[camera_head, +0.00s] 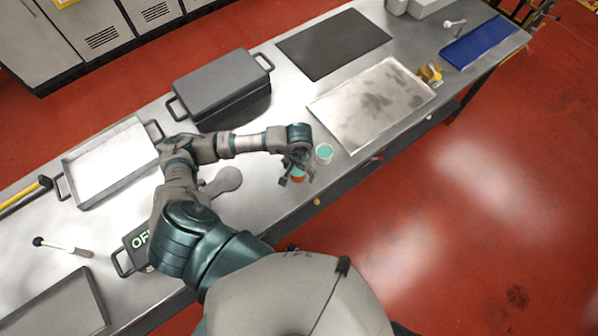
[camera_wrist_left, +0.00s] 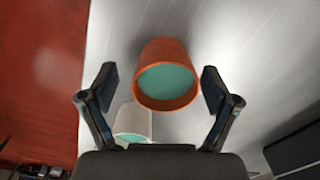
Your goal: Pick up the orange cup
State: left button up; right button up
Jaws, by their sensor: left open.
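The orange cup (camera_wrist_left: 166,98) has a teal inside and shows between the open fingers of my left gripper (camera_wrist_left: 160,92) in the left wrist view. Neither finger visibly touches it. In the head view the orange cup (camera_head: 298,176) is largely hidden under my left gripper (camera_head: 297,177), near the front edge of the steel table. A white cup (camera_head: 324,153) with a teal inside stands just right of it. The white cup also shows in the left wrist view (camera_wrist_left: 132,122), partly hidden by the gripper. My right gripper is not in view.
A grey lidded box (camera_head: 220,88) stands behind my left arm. A worn metal tray (camera_head: 345,120) lies to the right and a white-bottomed tray (camera_head: 75,183) to the left. A black mat (camera_head: 335,43) lies at the back. The table's front edge (camera_head: 330,188) is close to the cups.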

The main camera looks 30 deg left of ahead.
pick_arm(q)
jog(key=shift+a+f, duration=0.1)
jog(key=shift+f, duration=0.45)
jog(key=shift+a, duration=0.35)
jog(key=c, duration=1.2)
jog(key=shift+d, duration=0.3)
jog(key=shift+c, duration=0.5)
